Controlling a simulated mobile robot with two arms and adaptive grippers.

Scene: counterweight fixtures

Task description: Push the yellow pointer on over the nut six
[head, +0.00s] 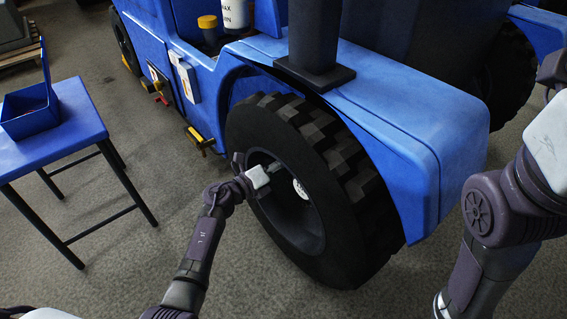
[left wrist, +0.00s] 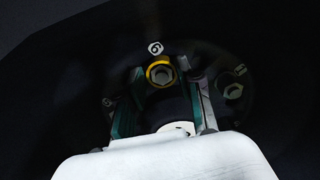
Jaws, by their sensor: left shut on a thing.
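In the left wrist view, the yellow pointer (left wrist: 150,72) shows as a yellow ring between my left gripper's teal fingers. The hex nut (left wrist: 162,75) shows inside the ring. I cannot tell how deep the ring sits over it. A white number tag (left wrist: 155,47), which looks like a six, is just above. My left gripper (head: 274,167) reaches into the wheel's hub in the head view and is shut on the pointer. Its fingers also show in the left wrist view (left wrist: 166,80). My right arm is at the right of the head view, its gripper out of frame.
The big black tyre (head: 352,185) and blue fender (head: 400,110) surround the work spot. Another nut (left wrist: 233,91) sits to the right in the wheel. A blue table (head: 75,120) with an open blue box (head: 27,124) stands at left. Floor between is clear.

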